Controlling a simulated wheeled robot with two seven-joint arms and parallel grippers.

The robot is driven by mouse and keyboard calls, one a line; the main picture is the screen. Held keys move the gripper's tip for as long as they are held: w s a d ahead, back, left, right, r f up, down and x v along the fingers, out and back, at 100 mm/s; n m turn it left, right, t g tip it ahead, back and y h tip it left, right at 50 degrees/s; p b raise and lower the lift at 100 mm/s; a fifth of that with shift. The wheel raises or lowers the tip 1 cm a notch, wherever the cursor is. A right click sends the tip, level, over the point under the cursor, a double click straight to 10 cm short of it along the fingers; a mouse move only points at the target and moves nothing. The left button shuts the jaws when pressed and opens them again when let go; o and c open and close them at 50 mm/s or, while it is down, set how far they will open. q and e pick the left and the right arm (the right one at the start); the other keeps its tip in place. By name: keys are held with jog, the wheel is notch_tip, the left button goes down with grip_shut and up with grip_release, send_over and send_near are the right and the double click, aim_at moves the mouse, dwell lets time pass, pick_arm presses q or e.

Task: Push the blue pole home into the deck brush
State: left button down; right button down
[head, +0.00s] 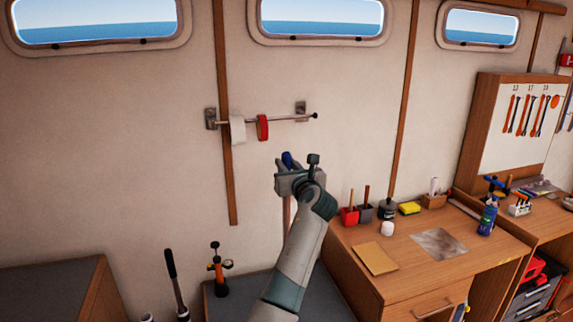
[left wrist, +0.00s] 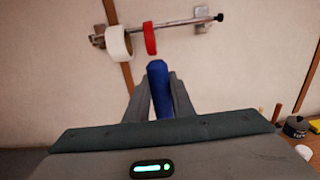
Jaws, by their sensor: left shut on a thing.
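The blue pole (head: 287,158) shows its rounded top above my left gripper (head: 287,174) in the head view. In the left wrist view the blue pole (left wrist: 159,90) stands between the two grey fingers of my left gripper (left wrist: 160,88), which is shut on it. A thin brownish shaft (head: 286,215) shows below the gripper, partly behind my forearm. I cannot tell whether it belongs to the pole or to the deck brush. The brush head is not visible. My right gripper is not in view.
A wall rail with a white roll (head: 237,129) and a red roll (head: 262,127) is behind the gripper. A wooden desk (head: 455,270) with cups and small items stands to the right. A dark-topped bench (head: 240,300) stands below.

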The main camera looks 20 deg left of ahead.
pick_arm(q)
jog(key=shift+f, duration=0.6)
dwell(0.6)
jog(key=c, duration=1.5)
grip_release()
jog(key=shift+o, duration=0.2)
jog(key=shift+s+f, duration=0.1)
jog(key=b+v, duration=0.5)
jog(key=v, duration=1.2)
jog(key=shift+b, duration=0.35)
jog(key=shift+s+d, duration=0.1)
jog(key=shift+d, duration=0.05)
